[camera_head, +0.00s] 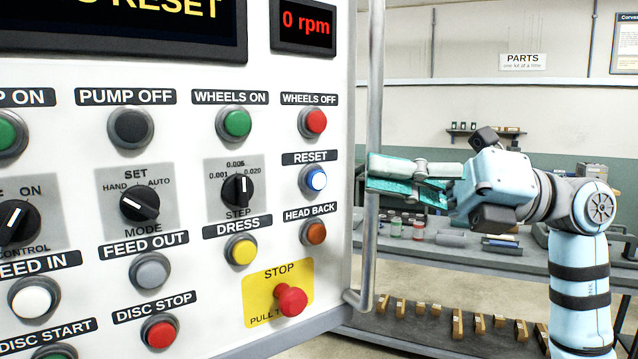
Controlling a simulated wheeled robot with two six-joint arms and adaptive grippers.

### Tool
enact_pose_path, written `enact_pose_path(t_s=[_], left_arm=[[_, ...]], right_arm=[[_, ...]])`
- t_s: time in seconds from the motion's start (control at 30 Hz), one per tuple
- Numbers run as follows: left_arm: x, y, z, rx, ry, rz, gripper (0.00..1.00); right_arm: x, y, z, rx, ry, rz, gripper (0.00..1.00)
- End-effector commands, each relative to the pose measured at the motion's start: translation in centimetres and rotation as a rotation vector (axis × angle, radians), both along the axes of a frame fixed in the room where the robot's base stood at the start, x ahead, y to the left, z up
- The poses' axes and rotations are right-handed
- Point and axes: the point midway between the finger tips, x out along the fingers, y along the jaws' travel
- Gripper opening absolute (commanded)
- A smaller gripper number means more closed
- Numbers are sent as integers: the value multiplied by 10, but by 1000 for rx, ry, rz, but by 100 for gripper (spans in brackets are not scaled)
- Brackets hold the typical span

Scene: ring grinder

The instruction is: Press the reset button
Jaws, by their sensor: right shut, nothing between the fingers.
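The reset button (316,179) is a round blue button in a silver ring under the RESET label, on the right side of the white control panel (190,275). My right gripper (372,173) comes in from the right with its fingers together and nothing between them. Its fingertips point left at the panel, at about the button's height in the picture. They show to the right of the button, by the panel's right edge and the vertical handrail, apart from the button. My left gripper is out of view.
A grey vertical handrail (375,90) runs along the panel's right edge. The orange head back button (314,232), the red wheels off button (312,122) and the red stop knob (290,299) surround the reset button. A grey bench (490,262) with parts stands behind my arm.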

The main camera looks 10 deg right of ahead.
Motion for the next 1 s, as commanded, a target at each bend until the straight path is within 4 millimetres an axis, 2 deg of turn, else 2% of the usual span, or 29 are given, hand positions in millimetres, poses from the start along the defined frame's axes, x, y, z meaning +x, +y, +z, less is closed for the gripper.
enact_pose_path(t_s=[0.03,0.1,0.17,0.57,0.77,1.0], left_arm=[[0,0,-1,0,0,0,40],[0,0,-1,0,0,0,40],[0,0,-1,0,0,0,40],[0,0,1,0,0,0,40],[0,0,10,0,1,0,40],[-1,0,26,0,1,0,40]], right_arm=[[-8,3,-12,-117,-24,-44,0],[-12,3,-27,-251,-33,-112,0],[-12,1,-35,-310,-32,-149,0],[-9,1,-38,-331,-27,-161,0],[8,9,-35,-328,-25,-159,0],[41,24,-35,-328,-24,-158,0]])
